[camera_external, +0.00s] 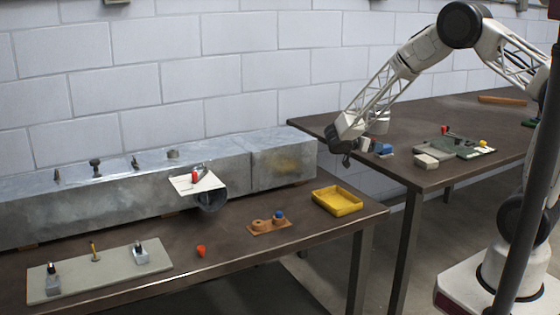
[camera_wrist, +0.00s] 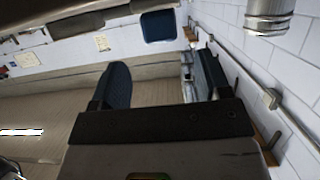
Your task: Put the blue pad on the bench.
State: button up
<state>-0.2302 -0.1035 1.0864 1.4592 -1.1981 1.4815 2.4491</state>
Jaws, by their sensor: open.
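A small blue pad (camera_external: 383,148) is on the dark table at the right in the external view, near its left end. My gripper (camera_external: 347,158) is just left of it, pointing down over the table's left edge, and looks apart from it. In the wrist view my gripper (camera_wrist: 163,80) is open, with two dark fingers spread and nothing visible between them. A blue shape at the top of the wrist view cannot be surely told as the pad. The long brown bench (camera_external: 225,270) stands at the left with a bare front strip.
A metal duct (camera_external: 110,190) lies along the bench's back. A yellow tray (camera_external: 338,200), a wooden block holder (camera_external: 269,225), a red cone (camera_external: 201,251) and a grey board (camera_external: 100,275) are on the bench. Grey blocks (camera_external: 426,161) and a green board (camera_external: 470,148) lie right of the pad.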

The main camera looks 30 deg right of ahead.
aim_at(385, 146)
jog(key=shift+w+f, duration=0.1)
jog(key=shift+f, duration=0.05)
jog(key=shift+x, duration=1.25)
jog(key=shift+x, duration=2.65)
jog(key=c, duration=1.1)
jog(key=shift+r, duration=0.25)
